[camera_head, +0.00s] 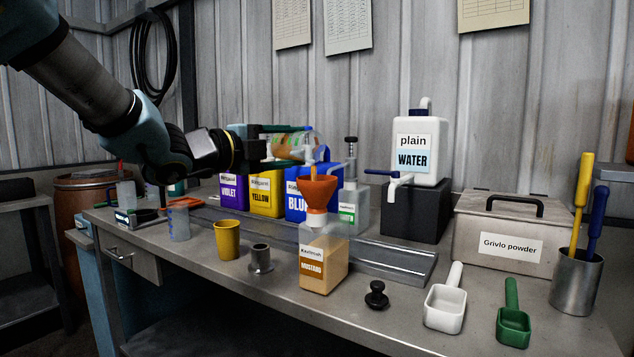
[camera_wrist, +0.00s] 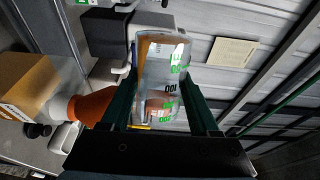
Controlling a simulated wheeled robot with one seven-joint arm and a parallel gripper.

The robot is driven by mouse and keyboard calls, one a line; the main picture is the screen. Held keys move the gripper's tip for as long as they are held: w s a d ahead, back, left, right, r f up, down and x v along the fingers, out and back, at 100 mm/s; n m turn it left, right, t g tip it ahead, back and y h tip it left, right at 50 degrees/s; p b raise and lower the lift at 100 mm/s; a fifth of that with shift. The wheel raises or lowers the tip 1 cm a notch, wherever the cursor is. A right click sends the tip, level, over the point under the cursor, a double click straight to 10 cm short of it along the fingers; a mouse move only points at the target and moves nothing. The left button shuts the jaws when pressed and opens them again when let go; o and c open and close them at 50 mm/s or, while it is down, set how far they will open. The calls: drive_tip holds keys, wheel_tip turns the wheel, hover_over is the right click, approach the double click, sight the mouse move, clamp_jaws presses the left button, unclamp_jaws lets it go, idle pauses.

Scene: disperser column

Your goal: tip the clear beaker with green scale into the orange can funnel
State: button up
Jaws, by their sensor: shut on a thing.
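The clear beaker with green scale (camera_head: 293,146) is held on its side, nearly level, above and slightly left of the orange funnel (camera_head: 317,190). My gripper (camera_head: 282,146) is shut on it. In the wrist view the beaker (camera_wrist: 163,80) lies between the gripper fingers (camera_wrist: 162,105), with brownish colour showing in it. A narrow brownish streak (camera_head: 312,157) shows between the beaker's right end and the funnel; I cannot tell if it is liquid pouring. The funnel stands upright in the clear can (camera_head: 323,262) labelled MUSTARD. The funnel also shows in the wrist view (camera_wrist: 91,106).
Violet (camera_head: 234,192), yellow (camera_head: 266,195) and blue (camera_head: 297,200) containers stand behind. A yellow cup (camera_head: 227,240), a grey flanged piece (camera_head: 261,259) and a black stopper (camera_head: 377,295) stand near the can. The water jug (camera_head: 420,150) is at right. Scoops lie front right.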

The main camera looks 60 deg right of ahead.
sight(296, 134)
drive_tip(key=shift+s+a+r+m+b, duration=0.1)
drive_tip(key=shift+s+r+m+b, duration=0.2)
drive_tip(key=shift+m+b, duration=0.8)
drive_tip(key=shift+s+a+r+m+b, duration=0.1)
drive_tip(key=shift+s+r+m+b, duration=0.35)
drive_tip(key=shift+b, duration=1)
drive_tip(key=shift+s+a+r+m+b, duration=0.1)
drive_tip(key=shift+s+r+m+b, duration=0.1)
drive_tip(key=shift+m+b, duration=0.7)
drive_tip(key=shift+s+r+m+b, duration=0.1)
drive_tip(key=shift+r+m+b, duration=0.05)
drive_tip(key=shift+m+b, duration=0.75)
drive_tip(key=shift+n, duration=0.25)
idle(0.4)
